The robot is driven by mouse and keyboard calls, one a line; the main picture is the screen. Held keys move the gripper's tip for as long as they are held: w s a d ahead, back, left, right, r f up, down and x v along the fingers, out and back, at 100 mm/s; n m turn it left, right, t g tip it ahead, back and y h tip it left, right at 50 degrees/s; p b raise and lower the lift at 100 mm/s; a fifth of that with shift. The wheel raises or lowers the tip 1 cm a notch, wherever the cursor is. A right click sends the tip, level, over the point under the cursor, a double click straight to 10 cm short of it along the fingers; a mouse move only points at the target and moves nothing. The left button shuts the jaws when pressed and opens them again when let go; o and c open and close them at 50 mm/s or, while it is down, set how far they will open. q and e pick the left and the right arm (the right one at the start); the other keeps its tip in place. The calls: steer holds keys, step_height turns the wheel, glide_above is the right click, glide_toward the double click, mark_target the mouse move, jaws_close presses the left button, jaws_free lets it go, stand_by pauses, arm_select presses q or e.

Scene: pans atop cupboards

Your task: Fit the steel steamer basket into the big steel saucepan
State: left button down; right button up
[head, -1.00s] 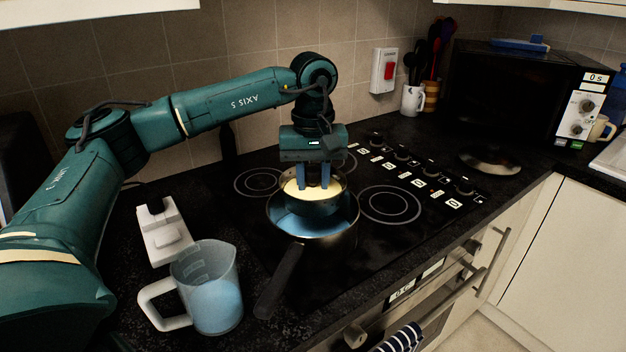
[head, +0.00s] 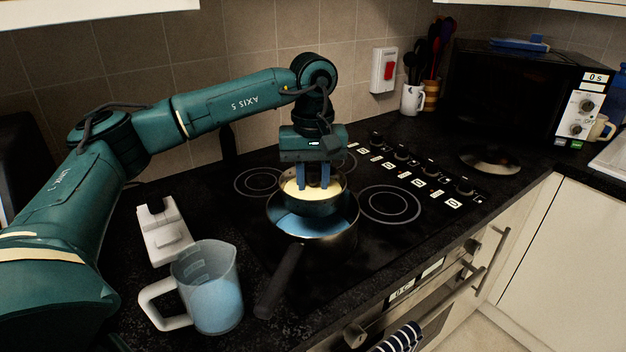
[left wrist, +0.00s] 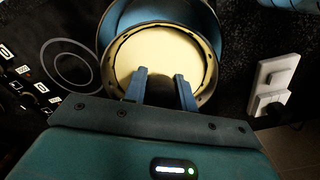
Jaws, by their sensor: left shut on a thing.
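The steel steamer basket (head: 318,208) is round, with a pale yellow-lit inside, and hangs upright from my left gripper (head: 313,188). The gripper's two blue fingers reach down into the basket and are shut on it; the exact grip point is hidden. The big steel saucepan (head: 338,244) stands on the hob below, its dark handle pointing to the front left. The basket covers the back of the pan's mouth, and bluish inside shows at the front left. In the left wrist view the basket (left wrist: 160,60) overlaps the saucepan (left wrist: 120,18). I cannot tell how deep it sits. My right gripper is out of view.
A clear jug (head: 208,292) with bluish contents stands at the front left, near the pan handle. A lid (head: 490,160) rests near the microwave (head: 512,95). The hob right of the pan is clear.

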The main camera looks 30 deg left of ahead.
mark_target(313, 195)
arm_select(q)
steer(key=shift+f+b, duration=0.45)
steer(key=shift+f, duration=0.15)
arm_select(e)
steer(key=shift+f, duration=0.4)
arm_select(q)
steer(key=shift+f+b, duration=0.4)
steer(key=shift+f, duration=0.2)
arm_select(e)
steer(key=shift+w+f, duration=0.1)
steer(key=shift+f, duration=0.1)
arm_select(q)
steer(key=shift+f+b, duration=0.3)
steer(key=shift+f, duration=0.15)
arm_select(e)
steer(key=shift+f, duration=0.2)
arm_select(q)
steer(key=shift+f+b, duration=0.55)
steer(key=shift+f, duration=0.25)
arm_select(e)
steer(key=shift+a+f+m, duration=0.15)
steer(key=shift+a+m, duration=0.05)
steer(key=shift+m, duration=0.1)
arm_select(q)
steer(key=shift+f+b, duration=0.95)
steer(key=shift+f, duration=0.5)
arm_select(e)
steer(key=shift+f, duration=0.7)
